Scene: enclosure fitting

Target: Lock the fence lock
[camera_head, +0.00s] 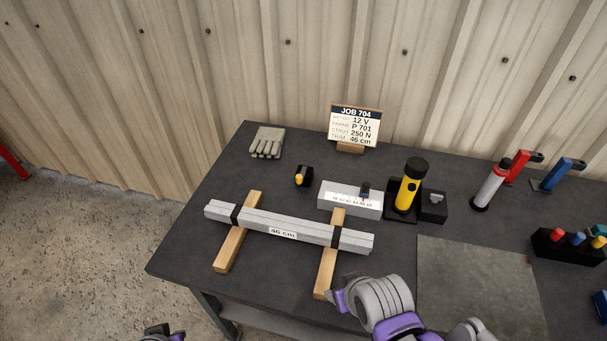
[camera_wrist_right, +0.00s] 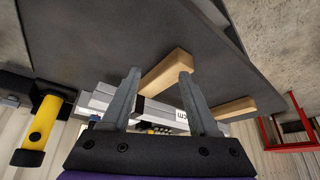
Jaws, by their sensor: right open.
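A pale grey block (camera_head: 342,206) with a printed number scale along its front stands on the bench, behind the right end of the grey bars. A small dark blue piece (camera_head: 365,189), which looks like the fence lock, sits on its top right part; its setting is too small to tell. My right gripper (camera_head: 341,291) is in front of the right wooden support, well apart from the block. In the right wrist view its two fingers (camera_wrist_right: 152,98) are spread and empty. Only a bit of my left gripper (camera_head: 163,333) shows at the bottom edge.
Grey bars (camera_head: 270,228) labelled 46 cm lie strapped across two wooden supports (camera_head: 238,231). A yellow-black torch-like tool (camera_head: 408,190) stands right of the block. A grey mat (camera_head: 480,287) is clear.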

